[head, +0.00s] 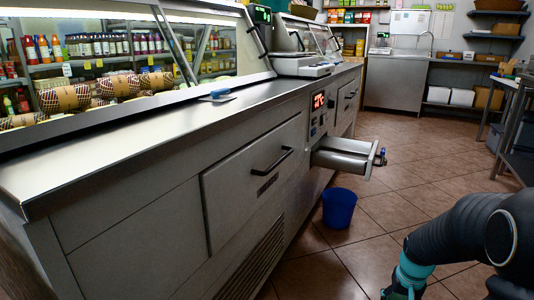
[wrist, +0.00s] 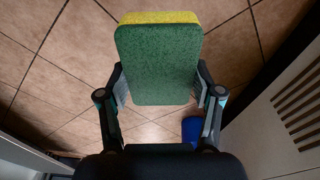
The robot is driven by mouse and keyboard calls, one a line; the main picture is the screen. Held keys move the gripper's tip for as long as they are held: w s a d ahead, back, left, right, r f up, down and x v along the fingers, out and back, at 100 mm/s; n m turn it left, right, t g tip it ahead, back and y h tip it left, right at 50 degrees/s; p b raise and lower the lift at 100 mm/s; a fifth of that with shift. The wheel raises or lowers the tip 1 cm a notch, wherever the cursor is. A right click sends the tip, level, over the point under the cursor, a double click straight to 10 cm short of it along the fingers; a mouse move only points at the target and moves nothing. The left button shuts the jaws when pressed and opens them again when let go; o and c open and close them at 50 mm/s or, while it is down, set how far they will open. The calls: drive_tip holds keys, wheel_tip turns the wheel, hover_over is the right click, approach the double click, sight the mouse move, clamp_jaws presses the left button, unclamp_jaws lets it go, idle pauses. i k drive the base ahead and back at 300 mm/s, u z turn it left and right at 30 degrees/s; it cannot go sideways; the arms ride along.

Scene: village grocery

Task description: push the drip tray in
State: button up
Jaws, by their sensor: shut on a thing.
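The drip tray (head: 345,158) is a grey metal drawer in the counter's front. It sticks out over the aisle, with a handle at its outer end. My gripper (wrist: 160,88) is shut on a sponge (wrist: 157,62) with a green face and a yellow layer. In the head view only part of my gripper shows at the bottom right, cut off by the frame edge, and the sponge is not seen there. My gripper is apart from the tray, nearer the camera and lower in the picture. The tray is not recognisable in the wrist view.
A blue bucket (head: 339,207) stands on the tiled floor below the tray; it also shows in the wrist view (wrist: 192,130). The long counter (head: 150,150) runs along the left. A metal table (head: 518,150) stands at the right.

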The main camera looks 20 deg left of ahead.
sight(345, 155)
drive_tip(key=z, duration=0.9)
drive_tip(key=i, duration=1)
drive_tip(key=u, duration=1.6)
